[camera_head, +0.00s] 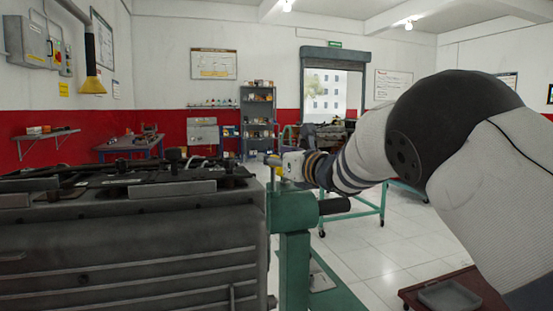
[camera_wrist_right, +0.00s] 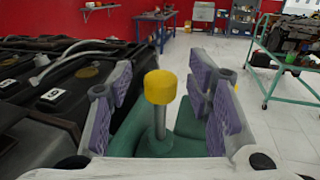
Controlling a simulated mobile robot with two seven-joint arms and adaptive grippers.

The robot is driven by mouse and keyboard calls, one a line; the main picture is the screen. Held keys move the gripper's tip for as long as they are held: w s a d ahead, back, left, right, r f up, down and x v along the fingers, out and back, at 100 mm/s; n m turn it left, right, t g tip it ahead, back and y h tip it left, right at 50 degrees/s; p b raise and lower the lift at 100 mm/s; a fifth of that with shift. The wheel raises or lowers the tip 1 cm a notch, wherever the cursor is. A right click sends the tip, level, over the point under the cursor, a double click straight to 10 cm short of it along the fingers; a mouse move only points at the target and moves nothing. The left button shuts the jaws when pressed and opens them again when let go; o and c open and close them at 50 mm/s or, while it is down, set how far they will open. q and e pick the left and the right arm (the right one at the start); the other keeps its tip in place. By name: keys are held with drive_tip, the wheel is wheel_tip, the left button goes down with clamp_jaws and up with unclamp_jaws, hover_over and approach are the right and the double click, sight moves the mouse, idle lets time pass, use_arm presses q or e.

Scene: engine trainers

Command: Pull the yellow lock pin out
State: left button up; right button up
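The yellow lock pin (camera_wrist_right: 161,88) has a round yellow head on a grey metal shaft. It stands upright in the green stand (camera_wrist_right: 187,122). In the right wrist view my right gripper (camera_wrist_right: 163,80) is open. Its purple-padded fingers are on either side of the pin, with a gap on both sides. In the head view the pin's yellow head (camera_head: 273,160) shows small beside my right gripper (camera_head: 283,165), at the top of the green stand (camera_head: 293,215). My left gripper is not in view.
A dark engine block (camera_head: 130,245) fills the lower left, close beside the green stand. A green wheeled frame (camera_head: 355,215) stands behind my right arm. A red-brown table with a grey tray (camera_head: 448,296) is at the lower right. Tiled floor is clear between them.

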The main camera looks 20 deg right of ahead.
drive_tip(key=v, duration=1.2)
